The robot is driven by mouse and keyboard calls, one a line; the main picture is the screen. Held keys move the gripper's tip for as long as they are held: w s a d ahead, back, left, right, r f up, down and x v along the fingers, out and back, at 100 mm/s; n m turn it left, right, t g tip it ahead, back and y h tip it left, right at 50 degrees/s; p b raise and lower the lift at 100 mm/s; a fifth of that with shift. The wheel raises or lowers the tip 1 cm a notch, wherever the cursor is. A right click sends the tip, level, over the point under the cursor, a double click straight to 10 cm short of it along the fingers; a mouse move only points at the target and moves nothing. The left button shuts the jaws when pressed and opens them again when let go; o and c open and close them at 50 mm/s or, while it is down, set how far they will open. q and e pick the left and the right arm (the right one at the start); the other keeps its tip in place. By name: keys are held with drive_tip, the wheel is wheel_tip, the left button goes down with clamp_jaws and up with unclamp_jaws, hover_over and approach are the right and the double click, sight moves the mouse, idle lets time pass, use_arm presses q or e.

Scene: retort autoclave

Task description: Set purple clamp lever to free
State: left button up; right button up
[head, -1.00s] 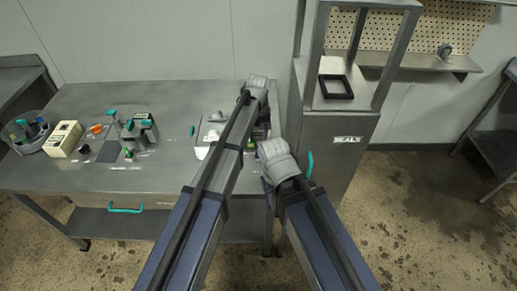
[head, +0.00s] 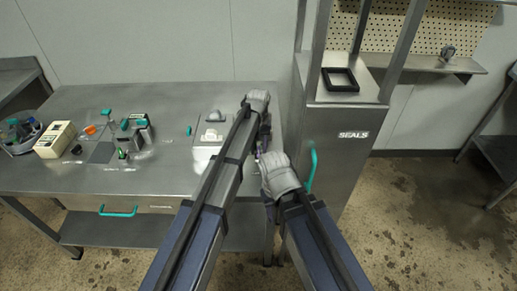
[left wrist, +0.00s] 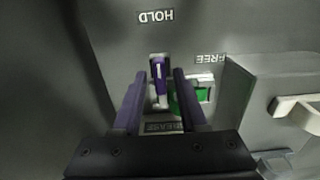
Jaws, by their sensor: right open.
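The purple clamp lever (left wrist: 159,68) shows in the left wrist view, on a grey plate with HOLD, FREE and a partly hidden third label. Its purple end points toward the HOLD label (left wrist: 155,16); the FREE label (left wrist: 210,58) is to the right, above a green patch (left wrist: 201,95). My left gripper (left wrist: 157,80) is open, with one finger on each side of the lever; I cannot tell whether either touches it. In the head view my left gripper (head: 264,118) is over the table's right end, and its arm hides the lever. My right gripper (head: 268,178) is open, lower, by the table's front right corner.
A grey cabinet marked SEALS (head: 340,150) with a teal handle (head: 312,168) stands close on the right. A pale handle (left wrist: 298,112) shows right in the wrist view.

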use_arm(q)
clamp_jaws()
idle(1.2)
